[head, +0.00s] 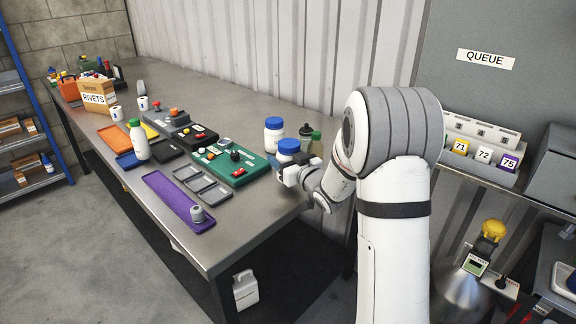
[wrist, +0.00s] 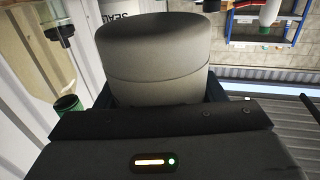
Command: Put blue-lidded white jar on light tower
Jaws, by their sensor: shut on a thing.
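A white jar with a blue lid (head: 288,146) is in my gripper (head: 291,172) at the near right end of the workbench, its lid above the jaws. In the wrist view a pale rounded cylinder (wrist: 156,65) fills the space between the dark jaws; no blue shows on it there. My gripper is shut on this jar. The jaws hide its lower part, so I cannot tell whether it touches the bench. A second blue-lidded white jar (head: 274,136) stands just behind it. I cannot make out a light tower for certain.
A dark-capped bottle (head: 305,133) and a green-capped bottle (head: 315,143) stand close on the right.

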